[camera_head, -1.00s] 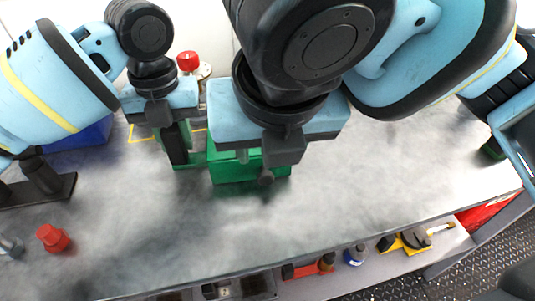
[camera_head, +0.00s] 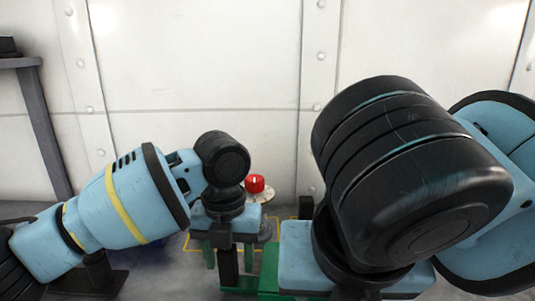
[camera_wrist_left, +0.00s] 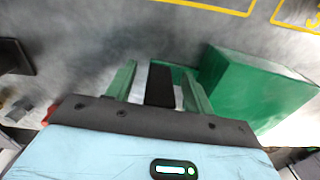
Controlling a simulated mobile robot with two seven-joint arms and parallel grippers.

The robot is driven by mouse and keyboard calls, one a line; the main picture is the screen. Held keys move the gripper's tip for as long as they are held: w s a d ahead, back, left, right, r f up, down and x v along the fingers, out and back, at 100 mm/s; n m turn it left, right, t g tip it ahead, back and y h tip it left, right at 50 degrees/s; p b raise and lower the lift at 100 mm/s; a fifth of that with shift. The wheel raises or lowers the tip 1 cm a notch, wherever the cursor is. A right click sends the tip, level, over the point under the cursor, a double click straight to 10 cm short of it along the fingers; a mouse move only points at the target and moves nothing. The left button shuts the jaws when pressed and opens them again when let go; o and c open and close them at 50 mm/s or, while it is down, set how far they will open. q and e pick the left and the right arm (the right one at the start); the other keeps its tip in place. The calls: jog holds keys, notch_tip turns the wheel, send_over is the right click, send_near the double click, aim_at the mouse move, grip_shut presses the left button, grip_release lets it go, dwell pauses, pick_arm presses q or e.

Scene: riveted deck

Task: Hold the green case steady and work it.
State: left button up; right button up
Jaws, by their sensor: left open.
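The green case (camera_wrist_left: 262,88) is a solid green block at the right in the left wrist view. In the head view only a green strip of it (camera_head: 268,270) shows, between my two arms and partly hidden. My left gripper (camera_head: 228,268) points down just left of the case and is open. In the left wrist view it (camera_wrist_left: 160,85) shows narrow green uprights and a dark bar between them; I cannot tell if these touch the case. My right gripper (camera_head: 348,293) is at the bottom edge right of the case, its fingers cut off or hidden.
A red knob (camera_head: 255,184) on a pale round base stands behind my left gripper. A riveted white wall (camera_head: 210,80) closes off the back. A dark object (camera_wrist_left: 13,56) lies at the left in the left wrist view.

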pick_arm(q)
notch_tip(320, 180, up, 12)
dwell(0.6)
jog(key=shift+r, duration=0.1)
